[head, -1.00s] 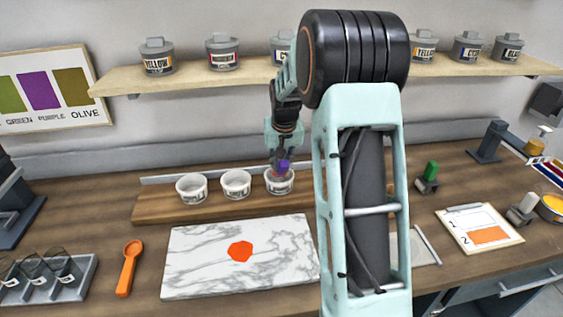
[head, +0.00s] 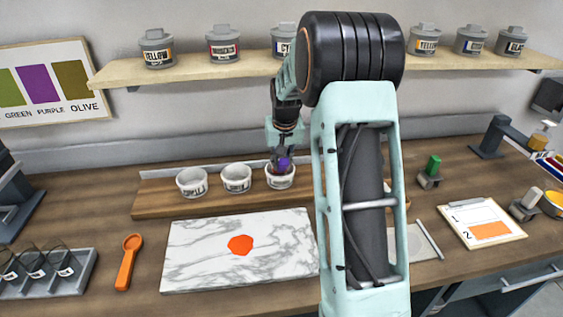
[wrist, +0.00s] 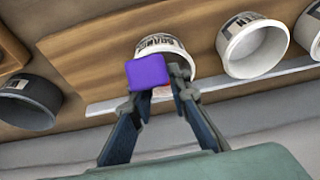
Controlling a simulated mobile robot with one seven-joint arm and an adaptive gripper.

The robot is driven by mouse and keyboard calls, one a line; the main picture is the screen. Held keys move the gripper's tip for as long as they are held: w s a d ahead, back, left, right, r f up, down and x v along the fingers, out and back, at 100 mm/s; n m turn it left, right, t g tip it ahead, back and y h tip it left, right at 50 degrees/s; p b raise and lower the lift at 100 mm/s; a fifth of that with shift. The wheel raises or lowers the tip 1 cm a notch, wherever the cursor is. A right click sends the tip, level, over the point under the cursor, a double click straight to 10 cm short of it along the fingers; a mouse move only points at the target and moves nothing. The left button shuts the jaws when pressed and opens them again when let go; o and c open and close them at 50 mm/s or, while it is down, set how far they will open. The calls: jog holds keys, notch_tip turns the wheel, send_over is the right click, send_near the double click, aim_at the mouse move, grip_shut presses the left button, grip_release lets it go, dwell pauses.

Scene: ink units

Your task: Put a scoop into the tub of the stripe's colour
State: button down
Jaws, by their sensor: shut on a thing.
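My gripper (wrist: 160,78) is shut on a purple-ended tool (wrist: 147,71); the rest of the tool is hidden. In the head view the tool's purple part (head: 284,164) is over the rightmost visible white tub (head: 281,181). In the wrist view this tub (wrist: 161,44) is just beyond the fingers, its label partly covered. I cannot tell whether the tool touches it. Two more white tubs stand to its left, the middle one (head: 236,186) and the left one (head: 192,190). An orange stripe (head: 491,230) is on line 2 of the clipboard (head: 470,214).
A marble slab (head: 195,262) with an orange-red blob (head: 240,245) lies in front of the tubs. An orange spoon (head: 127,262) and a grey rack (head: 78,277) are at left. The shelf (head: 190,72) with grey jars is above. My arm hides the area right of the tub.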

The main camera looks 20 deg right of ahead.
jog(key=shift+s+f+b, duration=0.1)
jog(key=shift+f+b, duration=0.7)
jog(key=shift+b, duration=0.05)
dwell(1.7)
jog(key=shift+r, duration=0.1)
notch_tip(320, 180, up, 10)
jog(key=p, duration=0.6)
dwell(0.6)
